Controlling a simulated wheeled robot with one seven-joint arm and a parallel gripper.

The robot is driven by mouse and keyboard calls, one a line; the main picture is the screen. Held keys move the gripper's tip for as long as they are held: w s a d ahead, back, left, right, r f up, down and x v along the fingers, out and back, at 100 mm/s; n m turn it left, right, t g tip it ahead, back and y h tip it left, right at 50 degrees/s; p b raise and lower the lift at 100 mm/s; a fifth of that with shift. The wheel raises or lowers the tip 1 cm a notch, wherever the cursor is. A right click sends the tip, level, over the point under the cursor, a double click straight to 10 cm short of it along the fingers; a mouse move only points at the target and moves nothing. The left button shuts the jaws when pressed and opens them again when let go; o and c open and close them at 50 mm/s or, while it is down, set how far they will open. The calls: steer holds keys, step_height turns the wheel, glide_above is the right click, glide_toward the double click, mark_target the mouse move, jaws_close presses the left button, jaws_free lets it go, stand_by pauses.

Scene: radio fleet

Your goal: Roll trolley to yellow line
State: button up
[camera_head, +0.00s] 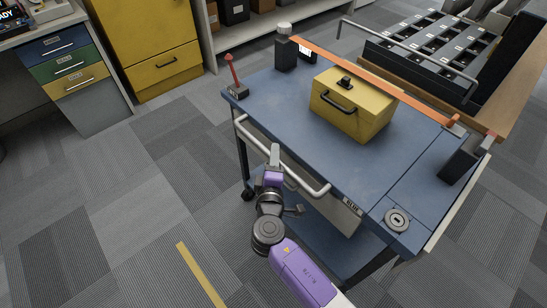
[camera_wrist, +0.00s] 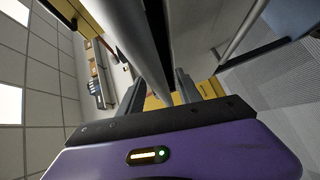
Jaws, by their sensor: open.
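The trolley (camera_head: 290,120) has a blue top, a lower shelf and a silver push handle (camera_head: 312,187) along its near left side. The handle also shows in the wrist view (camera_wrist: 130,42), running close in front of my fingers. My gripper (camera_head: 274,155) is open at this handle. In the wrist view my gripper (camera_wrist: 158,95) has its fingers apart, with the bar reaching toward the gap. I cannot tell if the bar lies fully between them or touches. A yellow line (camera_head: 200,275) lies on the carpet, left of my arm and clear of the trolley.
A yellow toolbox (camera_head: 350,103) stands on the trolley top, near an orange bar (camera_head: 375,78). A red lever (camera_head: 232,72) is at its left corner. A drawer desk (camera_head: 75,75) and yellow cabinet (camera_head: 145,45) stand at the back left. Carpet left of the trolley is free.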

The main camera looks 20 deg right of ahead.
jaws_close()
stand_by(1.4)
